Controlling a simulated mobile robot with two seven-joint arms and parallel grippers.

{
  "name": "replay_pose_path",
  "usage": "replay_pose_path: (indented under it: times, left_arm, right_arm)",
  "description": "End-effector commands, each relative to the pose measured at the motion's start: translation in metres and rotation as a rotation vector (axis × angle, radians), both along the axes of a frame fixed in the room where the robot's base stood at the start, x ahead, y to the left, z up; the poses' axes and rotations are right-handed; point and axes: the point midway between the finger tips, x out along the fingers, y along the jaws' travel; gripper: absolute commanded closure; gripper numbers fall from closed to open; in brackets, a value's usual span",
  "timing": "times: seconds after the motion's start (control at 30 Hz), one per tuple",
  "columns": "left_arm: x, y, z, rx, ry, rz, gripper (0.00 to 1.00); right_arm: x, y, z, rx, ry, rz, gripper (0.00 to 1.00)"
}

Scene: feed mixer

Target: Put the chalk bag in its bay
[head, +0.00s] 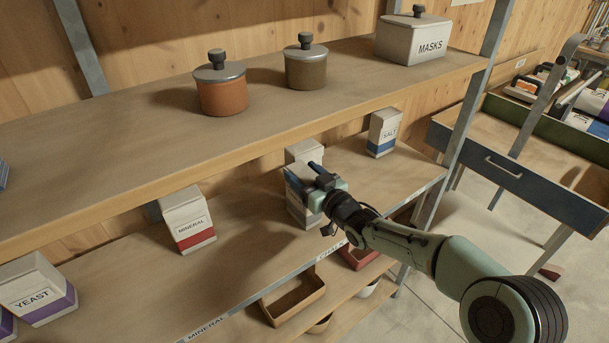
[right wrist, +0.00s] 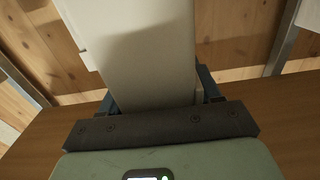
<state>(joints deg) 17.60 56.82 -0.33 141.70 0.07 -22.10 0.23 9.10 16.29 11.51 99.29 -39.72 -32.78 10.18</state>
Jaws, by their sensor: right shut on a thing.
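My right gripper (head: 304,181) reaches over the lower shelf from the right and is shut on a pale carton-like bag (head: 299,211). The bag looks roughly upright at the shelf behind the front-edge label CHALK (head: 332,250). No print shows on it, and the gripper hides much of it. A pale top (head: 305,151) shows behind the gripper; I cannot tell whether it is the same bag or another. In the right wrist view the pale bag (right wrist: 145,65) stands between the fingers (right wrist: 158,85). Whether its base touches the shelf is unclear. My left gripper is not in view.
On the lower shelf (head: 252,235) stand a SALT bag (head: 382,133) to the right, and a MINERAL bag (head: 187,219) and a YEAST bag (head: 38,289) to the left. Lidded pots (head: 222,95) and a MASKS box (head: 412,42) stand above. The upper shelf board (head: 130,145) overhangs the back.

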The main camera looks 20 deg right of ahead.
Motion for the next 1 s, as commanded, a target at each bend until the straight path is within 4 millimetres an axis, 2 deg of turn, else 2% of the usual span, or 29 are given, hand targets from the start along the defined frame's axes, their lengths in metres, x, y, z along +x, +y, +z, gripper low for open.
replay_pose_path:
  times: [0.07, 0.1, 0.13, 0.17, 0.53, 0.67, 1.0]
  left_arm:
    - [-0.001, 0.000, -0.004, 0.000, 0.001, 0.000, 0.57]
    - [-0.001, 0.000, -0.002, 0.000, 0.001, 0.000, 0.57]
    - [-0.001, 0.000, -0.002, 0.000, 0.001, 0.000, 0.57]
    - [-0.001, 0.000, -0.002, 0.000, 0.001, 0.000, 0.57]
    - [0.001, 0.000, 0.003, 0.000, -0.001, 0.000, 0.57]
    - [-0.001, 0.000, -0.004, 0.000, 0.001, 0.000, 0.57]
    - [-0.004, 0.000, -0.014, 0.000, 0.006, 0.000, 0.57]
  right_arm:
    - [0.000, 0.001, 0.000, 0.001, -0.007, 0.001, 1.00]
    - [0.000, 0.000, -0.003, 0.000, 0.001, 0.000, 0.24]
    - [0.000, 0.000, -0.002, 0.000, 0.001, 0.000, 0.15]
    - [0.000, 0.000, -0.002, 0.000, 0.001, 0.000, 0.12]
    - [0.000, 0.000, 0.003, 0.000, 0.000, 0.000, 0.12]
    - [-0.020, -0.008, 0.001, 0.000, 0.001, -0.002, 0.12]
    - [-0.087, -0.032, 0.000, -0.002, 0.002, -0.002, 0.12]
